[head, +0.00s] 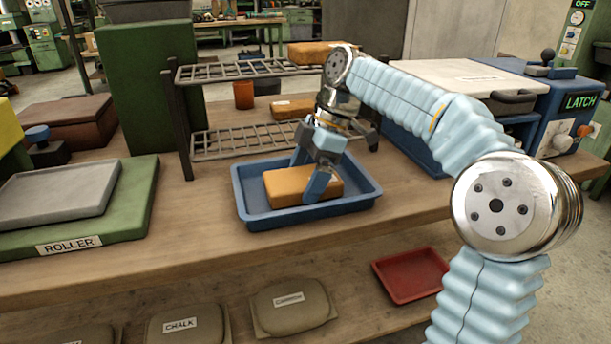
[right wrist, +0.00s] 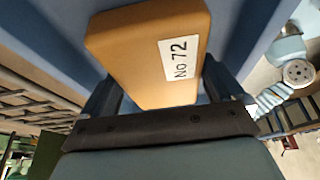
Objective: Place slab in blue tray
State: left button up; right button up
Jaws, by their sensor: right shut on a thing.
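An orange-tan slab (head: 283,188) is in the blue tray (head: 256,218) on the wooden bench. My right gripper (head: 311,172) is shut on the slab, with a blue finger on its near side. In the right wrist view the slab (right wrist: 135,45) sits between the fingers and bears a white label reading "No 72". Blue tray surface shows around it there. I cannot tell whether the slab's underside touches the tray floor. My left gripper is not in view.
A metal rack (head: 235,142) stands just behind the tray, with other tan slabs on its shelves. A blue LATCH machine (head: 560,105) is at the right. A green ROLLER board (head: 125,215) with a grey slab (head: 55,193) is at the left. A red tray (head: 412,275) lies below.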

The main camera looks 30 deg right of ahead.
jog(key=o, duration=1)
jog(key=shift+f, duration=0.1)
jog(key=shift+r, duration=0.4)
jog(key=p+v, duration=0.3)
jog(key=v, duration=0.8)
jog(key=shift+d+r, duration=0.2)
